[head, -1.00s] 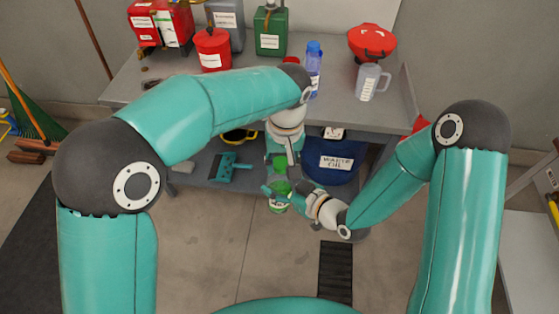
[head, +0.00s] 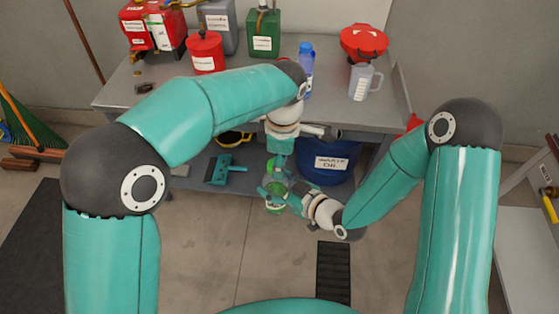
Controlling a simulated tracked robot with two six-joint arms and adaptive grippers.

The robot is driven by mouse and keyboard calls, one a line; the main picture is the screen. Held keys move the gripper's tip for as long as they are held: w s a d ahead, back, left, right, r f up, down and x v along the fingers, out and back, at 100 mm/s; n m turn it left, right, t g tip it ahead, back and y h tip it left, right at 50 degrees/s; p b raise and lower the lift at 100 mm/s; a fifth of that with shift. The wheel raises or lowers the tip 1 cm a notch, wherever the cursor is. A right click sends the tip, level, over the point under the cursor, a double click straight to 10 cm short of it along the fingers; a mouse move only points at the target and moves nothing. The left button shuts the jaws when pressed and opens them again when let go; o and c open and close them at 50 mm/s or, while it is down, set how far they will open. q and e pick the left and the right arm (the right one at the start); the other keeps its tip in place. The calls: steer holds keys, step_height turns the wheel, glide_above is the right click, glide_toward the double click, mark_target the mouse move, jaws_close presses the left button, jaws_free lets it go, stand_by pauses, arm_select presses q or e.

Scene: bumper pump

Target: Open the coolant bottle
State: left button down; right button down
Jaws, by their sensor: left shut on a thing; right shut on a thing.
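The coolant bottle (head: 275,208), small and green, is held above the floor in front of the bench. My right gripper (head: 274,192) comes from the right and is shut on the bottle's body, hiding much of it. My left gripper (head: 276,167) points down from above and is shut on the bottle's green cap. Its fingers and wrist hide most of the cap. I cannot tell whether the cap is still seated on the bottle's neck.
A grey bench (head: 130,92) stands behind, with a red can (head: 205,52), a green canister (head: 264,32), a blue bottle (head: 306,72), a clear jug (head: 364,82) and a red funnel (head: 364,42). Below are a blue waste oil drum (head: 328,165) and a teal brush (head: 222,170).

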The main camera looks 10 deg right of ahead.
arm_select(q)
steer(key=shift+s+d+r, duration=0.1)
steer(key=shift+r, duration=0.05)
steer(key=shift+r, duration=0.95)
